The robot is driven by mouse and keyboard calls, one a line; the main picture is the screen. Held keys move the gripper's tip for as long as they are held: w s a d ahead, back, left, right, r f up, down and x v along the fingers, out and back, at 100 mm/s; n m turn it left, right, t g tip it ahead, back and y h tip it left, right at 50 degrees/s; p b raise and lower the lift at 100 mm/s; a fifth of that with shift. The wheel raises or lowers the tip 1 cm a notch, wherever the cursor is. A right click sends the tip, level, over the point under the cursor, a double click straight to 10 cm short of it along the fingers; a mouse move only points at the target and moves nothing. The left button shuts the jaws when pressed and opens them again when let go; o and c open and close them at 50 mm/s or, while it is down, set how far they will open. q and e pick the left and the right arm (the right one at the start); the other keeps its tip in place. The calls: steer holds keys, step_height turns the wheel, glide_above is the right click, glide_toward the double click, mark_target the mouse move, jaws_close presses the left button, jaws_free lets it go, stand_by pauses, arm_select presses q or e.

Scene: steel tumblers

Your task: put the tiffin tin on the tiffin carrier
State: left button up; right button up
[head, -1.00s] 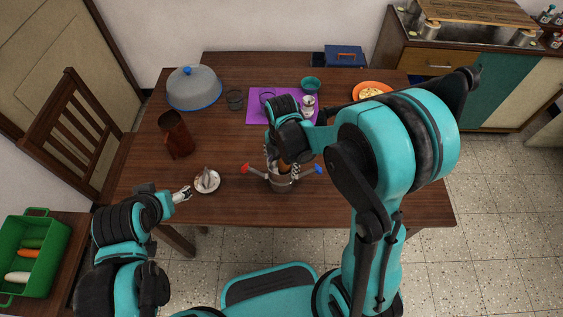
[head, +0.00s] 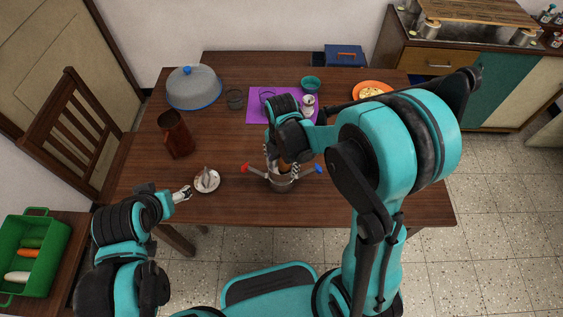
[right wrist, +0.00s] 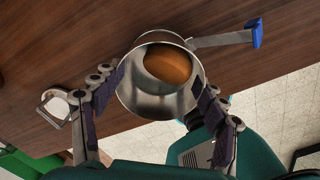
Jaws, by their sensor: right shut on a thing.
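The tiffin carrier (head: 281,185) is a small steel pot near the table's front edge, with a red-tipped arm out to the left and a blue-tipped arm out to the right. My right gripper (head: 282,170) points down right over it. In the right wrist view, my right gripper (right wrist: 163,88) is shut on the steel tiffin tin (right wrist: 140,100), which has orange-brown contents. The tin is over or in the carrier; I cannot tell whether it rests there. The blue-tipped arm (right wrist: 225,39) shows beside it. My left gripper (head: 184,193) is left of the carrier, its jaw state unclear.
Bare table lies around the carrier.

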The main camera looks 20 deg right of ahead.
steer(key=shift+f+b, duration=0.85)
steer(key=shift+f, duration=0.15)
stand_by(0.3)
steer(key=o, duration=1.3)
steer(key=shift+r, duration=0.1)
step_height(320, 180, up, 12)
steer(key=s+d+r+m+t, duration=0.1)
steer(key=s+m, duration=0.4)
steer(key=m, duration=0.7)
steer(key=s+d+r+m+t, duration=0.1)
steer(key=s+d+m+t, duration=0.2)
steer(key=m, duration=1)
steer(key=s+t, duration=0.2)
steer(key=t, duration=0.1)
steer(key=shift+s+d+r, duration=0.15)
steer(key=shift+d+r, duration=0.15)
steer(key=shift+d, duration=0.05)
